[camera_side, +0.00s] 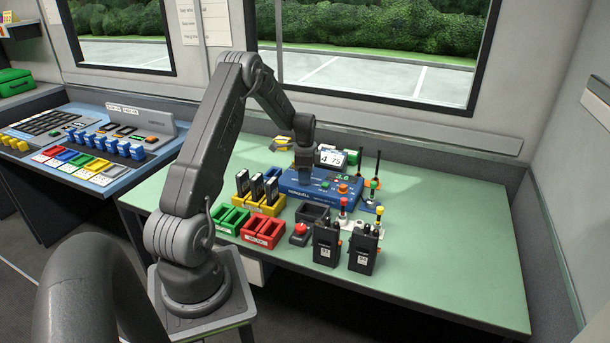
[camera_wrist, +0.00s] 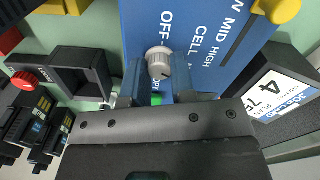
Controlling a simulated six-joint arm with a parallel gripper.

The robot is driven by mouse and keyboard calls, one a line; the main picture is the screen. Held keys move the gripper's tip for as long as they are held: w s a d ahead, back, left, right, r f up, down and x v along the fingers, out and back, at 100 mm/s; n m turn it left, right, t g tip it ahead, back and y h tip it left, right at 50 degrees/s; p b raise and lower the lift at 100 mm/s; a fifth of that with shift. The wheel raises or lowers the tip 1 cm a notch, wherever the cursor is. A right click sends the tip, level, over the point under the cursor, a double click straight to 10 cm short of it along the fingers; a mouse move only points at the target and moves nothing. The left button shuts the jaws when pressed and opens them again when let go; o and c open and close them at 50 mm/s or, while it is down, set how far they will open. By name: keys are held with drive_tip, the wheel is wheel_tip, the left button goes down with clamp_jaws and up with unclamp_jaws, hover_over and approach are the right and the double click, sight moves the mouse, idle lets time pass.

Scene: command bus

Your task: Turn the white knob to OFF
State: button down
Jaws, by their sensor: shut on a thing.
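The white knob (camera_wrist: 159,62) sits on the blue panel (camera_wrist: 200,38), beside printed words that include OFF, MID, HIGH and CELL. My gripper (camera_wrist: 159,75) is shut on the white knob, with one finger at each side of it. A short dark mark shows on the knob, but which word it points at is hard to tell. In the side view my gripper (camera_side: 304,168) reaches down onto the back left part of the blue box (camera_side: 322,200) and hides the knob.
Two radios (camera_side: 363,250) stand at the front. The table's right side is clear.

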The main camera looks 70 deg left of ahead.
drive_tip(key=n, duration=1.1)
drive_tip(key=shift+n, duration=0.4)
drive_tip(key=n, duration=1.1)
drive_tip(key=shift+n, duration=0.4)
drive_tip(key=c, duration=0.9)
unclamp_jaws()
drive_tip(key=shift+c, duration=0.2)
drive_tip(key=shift+r, duration=0.1)
